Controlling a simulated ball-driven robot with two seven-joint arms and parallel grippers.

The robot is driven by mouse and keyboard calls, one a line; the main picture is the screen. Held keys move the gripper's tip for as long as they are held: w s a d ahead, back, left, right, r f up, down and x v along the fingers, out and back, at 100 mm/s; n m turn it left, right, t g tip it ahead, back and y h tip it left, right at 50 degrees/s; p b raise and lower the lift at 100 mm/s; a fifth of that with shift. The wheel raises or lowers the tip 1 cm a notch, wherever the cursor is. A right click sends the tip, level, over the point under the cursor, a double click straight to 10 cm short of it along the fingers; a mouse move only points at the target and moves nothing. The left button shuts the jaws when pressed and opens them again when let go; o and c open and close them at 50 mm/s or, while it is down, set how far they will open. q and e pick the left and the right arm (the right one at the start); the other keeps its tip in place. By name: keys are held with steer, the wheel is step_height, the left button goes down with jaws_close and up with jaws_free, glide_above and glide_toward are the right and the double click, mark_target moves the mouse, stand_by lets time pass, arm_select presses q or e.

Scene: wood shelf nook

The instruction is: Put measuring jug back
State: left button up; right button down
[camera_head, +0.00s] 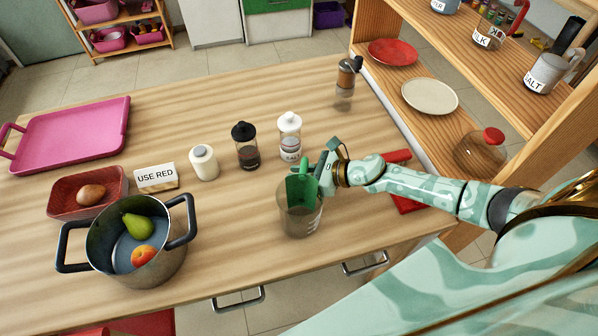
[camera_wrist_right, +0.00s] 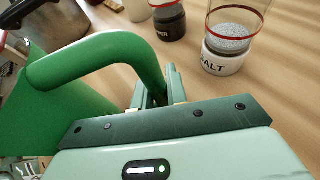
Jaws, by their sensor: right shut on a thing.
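The measuring jug (camera_head: 299,219) looks clear, with a green handle and a green upper part. It is at the front right of the wooden table, and I cannot tell whether its base touches the table. My right gripper (camera_head: 325,174) is shut on the green handle, at the jug's right side. In the right wrist view the curved green handle (camera_wrist_right: 105,58) runs into the gripper's jaws (camera_wrist_right: 165,90), and a green part of the jug (camera_wrist_right: 40,110) fills the left. The jug's clear body is hardly visible there. My left gripper is not in view.
A salt shaker (camera_head: 290,136), a pepper shaker (camera_head: 245,147) and a white jar (camera_head: 203,162) stand behind the jug. A pot (camera_head: 150,262) with fruit is left. A shelf (camera_head: 388,82) at right holds a red plate (camera_head: 392,52), cream plate (camera_head: 430,96) and glass bottle (camera_head: 480,154).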

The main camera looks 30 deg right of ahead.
steer(key=c, duration=1.4)
jaws_free()
steer(key=shift+f, duration=0.1)
steer(key=shift+s+d+r+p, duration=0.2)
steer(key=shift+d+r+p, duration=0.05)
steer(key=shift+r+p, duration=0.1)
steer(key=v, duration=1.1)
steer(key=shift+s+p, duration=0.15)
steer(key=shift+p, duration=0.3)
steer(key=shift+d, duration=0.1)
